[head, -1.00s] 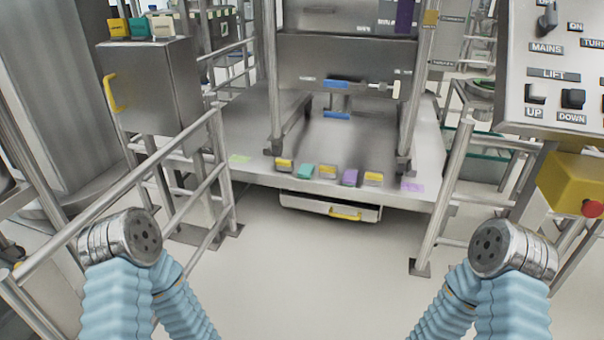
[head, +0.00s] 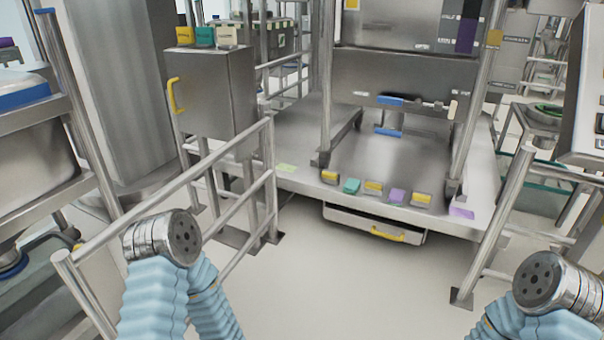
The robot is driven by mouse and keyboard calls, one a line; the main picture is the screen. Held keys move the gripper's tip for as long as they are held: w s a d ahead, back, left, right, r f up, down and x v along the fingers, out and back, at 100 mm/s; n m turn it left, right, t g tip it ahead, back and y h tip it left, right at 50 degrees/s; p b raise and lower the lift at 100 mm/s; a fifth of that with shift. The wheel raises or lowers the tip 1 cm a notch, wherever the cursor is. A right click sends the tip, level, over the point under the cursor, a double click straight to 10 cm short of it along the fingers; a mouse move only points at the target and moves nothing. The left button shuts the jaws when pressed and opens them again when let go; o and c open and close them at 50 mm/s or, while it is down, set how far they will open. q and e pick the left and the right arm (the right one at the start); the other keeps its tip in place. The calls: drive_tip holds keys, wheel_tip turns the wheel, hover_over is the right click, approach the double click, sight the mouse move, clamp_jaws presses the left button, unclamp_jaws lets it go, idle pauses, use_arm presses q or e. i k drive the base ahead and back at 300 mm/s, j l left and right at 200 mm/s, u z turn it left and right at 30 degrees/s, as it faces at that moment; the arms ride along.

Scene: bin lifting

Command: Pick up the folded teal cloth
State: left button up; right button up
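A small teal folded piece (head: 351,186), which looks like the teal cloth, lies on the front edge of the low metal platform (head: 300,180). It sits in a row between two yellow-and-dark pieces (head: 331,176) (head: 373,188). Nothing touches it from above. Both my arms, in light blue sleeves, show at the bottom of the head view, well short of the platform. Only bent arm sections with round metal joints show. My grippers are outside the picture.
A purple piece (head: 397,195) and another yellow piece (head: 421,199) continue the row. Below is an open drawer (head: 375,224) with a yellow handle. Metal railings (head: 262,190) stand left and right of clear floor (head: 340,285). A steel cabinet (head: 215,95) carries yellow, teal and cream boxes.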

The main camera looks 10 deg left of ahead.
sight(352, 186)
drive_tip(key=u, duration=0.5)
drive_tip(key=i+l+u, duration=0.3)
drive_tip(key=l+u, duration=0.35)
drive_tip(key=i+l+u, duration=0.3)
drive_tip(key=k, duration=0.1)
